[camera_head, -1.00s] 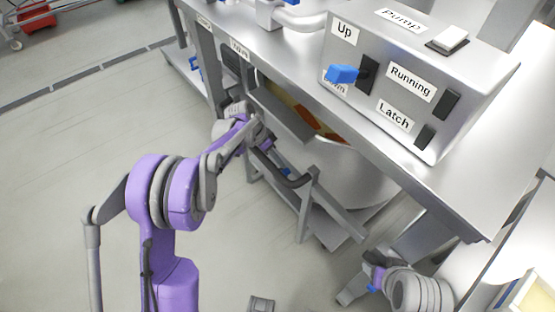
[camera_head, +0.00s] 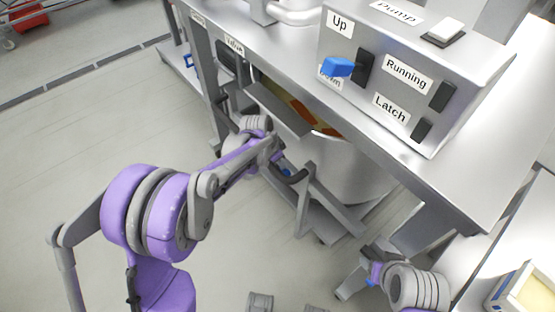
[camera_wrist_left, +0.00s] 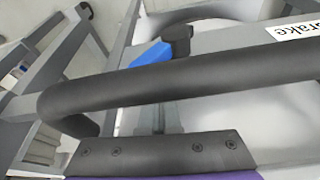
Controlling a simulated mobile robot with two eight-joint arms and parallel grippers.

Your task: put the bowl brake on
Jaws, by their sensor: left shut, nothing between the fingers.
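The brake lever (camera_wrist_left: 152,54) is a blue handle on a black pivot, beside a white label reading "Brake" (camera_wrist_left: 293,30) in the left wrist view. A small blue spot under the bench in the head view is probably the same lever (camera_head: 287,172). My left gripper (camera_head: 279,157) is shut and empty, reaching down under the bench edge.
The steel bench (camera_head: 440,190) overhangs the bowl. On it stands a control box (camera_head: 400,75) with a blue lever and black switches labelled Up, Running and Latch. A trolley post (camera_head: 305,200) rises beside the handle. Open floor (camera_head: 60,160) lies to the left.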

